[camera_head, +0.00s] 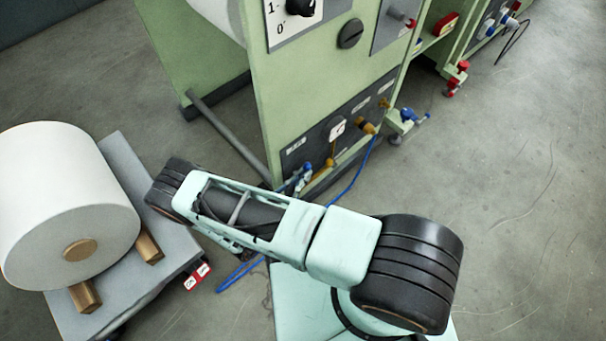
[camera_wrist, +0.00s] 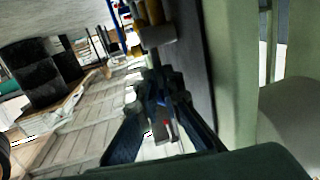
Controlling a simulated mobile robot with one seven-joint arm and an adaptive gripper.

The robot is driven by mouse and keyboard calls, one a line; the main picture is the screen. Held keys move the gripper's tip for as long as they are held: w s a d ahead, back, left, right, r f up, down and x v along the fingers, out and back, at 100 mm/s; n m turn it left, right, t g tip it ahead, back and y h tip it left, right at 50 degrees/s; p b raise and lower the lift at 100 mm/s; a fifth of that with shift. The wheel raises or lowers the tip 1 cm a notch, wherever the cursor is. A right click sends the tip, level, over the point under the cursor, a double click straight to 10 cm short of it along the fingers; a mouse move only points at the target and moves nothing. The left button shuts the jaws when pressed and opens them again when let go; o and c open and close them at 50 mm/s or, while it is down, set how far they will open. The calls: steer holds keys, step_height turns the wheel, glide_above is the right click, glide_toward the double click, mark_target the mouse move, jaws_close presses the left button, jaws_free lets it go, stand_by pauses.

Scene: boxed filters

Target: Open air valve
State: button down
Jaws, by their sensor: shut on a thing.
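The air valve (camera_head: 300,178), with a blue handle, sits low at the left end of the dark panel (camera_head: 318,150) on the green machine, next to brass fittings. In the wrist view my gripper (camera_wrist: 167,104) has both dark fingers closed in on the valve at the panel's side. The exact contact is dark and blurred, and the fingers hide much of the handle, so its angle cannot be told. In the head view my arm crosses in front of the machine and my gripper does not show clearly.
A gauge (camera_head: 337,128) and a brass regulator (camera_head: 366,127) are on the same panel. A blue hose (camera_head: 352,183) hangs down to the floor. A large white roll (camera_head: 65,200) lies on a grey cart (camera_head: 128,165) at the left. Floor at the right is clear.

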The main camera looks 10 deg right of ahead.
stand_by(0.3)
steer(key=c, duration=2.4)
jaws_free()
steer(key=v, duration=1.2)
steer(key=shift+w, duration=0.1)
